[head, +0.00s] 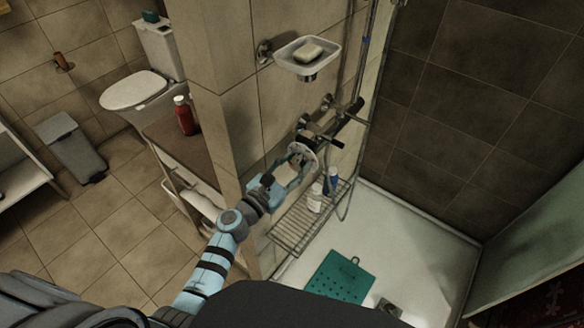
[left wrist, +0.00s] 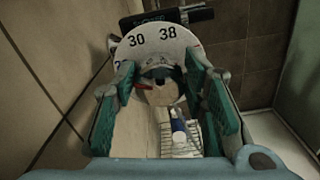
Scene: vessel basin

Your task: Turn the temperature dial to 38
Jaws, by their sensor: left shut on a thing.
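The temperature dial (head: 306,153) is a white disc on the shower fitting on the tiled wall. My right gripper is not in view.
Valve handles (head: 325,130) and a dark pipe sit close beyond the dial. A soap dish (head: 307,69) is above. A wire rack (head: 290,232) with bottles (head: 315,197) hangs below. A wall corner and a red bottle (head: 185,115) are to the left.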

